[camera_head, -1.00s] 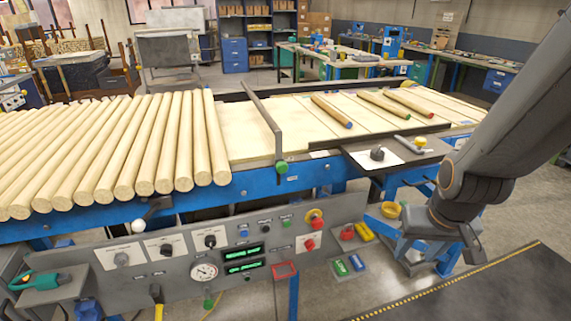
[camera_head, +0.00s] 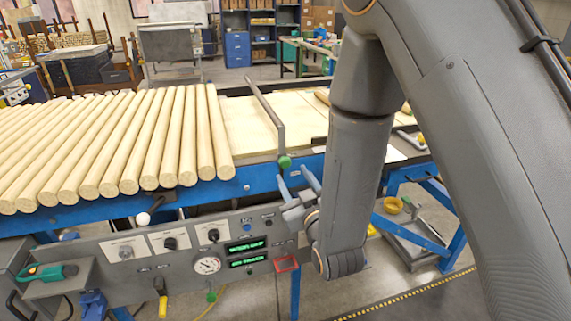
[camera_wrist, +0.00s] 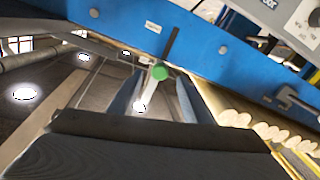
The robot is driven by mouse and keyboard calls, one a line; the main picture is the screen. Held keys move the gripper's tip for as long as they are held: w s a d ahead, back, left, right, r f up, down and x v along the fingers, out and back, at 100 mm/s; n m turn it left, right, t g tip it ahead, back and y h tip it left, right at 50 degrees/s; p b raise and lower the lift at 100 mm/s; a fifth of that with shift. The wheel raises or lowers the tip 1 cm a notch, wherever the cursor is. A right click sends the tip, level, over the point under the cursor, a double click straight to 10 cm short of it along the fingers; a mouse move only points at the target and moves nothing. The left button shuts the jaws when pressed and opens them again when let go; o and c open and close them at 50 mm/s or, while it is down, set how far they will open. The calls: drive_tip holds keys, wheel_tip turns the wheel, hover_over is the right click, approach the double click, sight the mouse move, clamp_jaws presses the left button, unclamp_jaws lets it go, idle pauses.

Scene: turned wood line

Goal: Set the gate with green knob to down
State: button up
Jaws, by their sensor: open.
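The gate (camera_head: 270,108) is a grey bar spanning the pale bed, with its near end bent down to a green knob (camera_head: 285,162) at the blue rail. The bar's long part looks raised above the bed. My gripper (camera_head: 297,179) is open and empty, its two blue-grey fingers pointing up at the knob from just below. In the wrist view the green knob (camera_wrist: 160,71) shows near the fingertips, roughly in line with the gap between the fingers (camera_wrist: 155,82). Whether a finger touches it I cannot tell.
Several pale wooden rods (camera_head: 150,140) lie left of the gate. The blue rail (camera_head: 235,186) runs along the bed's front. A control panel (camera_head: 185,250) with knobs, a gauge and green displays sits below and left of my gripper. My arm hides much of the right side.

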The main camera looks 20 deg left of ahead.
sight(286, 165)
drive_tip(key=p+x, duration=0.2)
drive_tip(key=x, duration=0.5)
drive_tip(key=shift+w+a, duration=0.2)
drive_tip(key=shift+w, duration=0.05)
clamp_jaws()
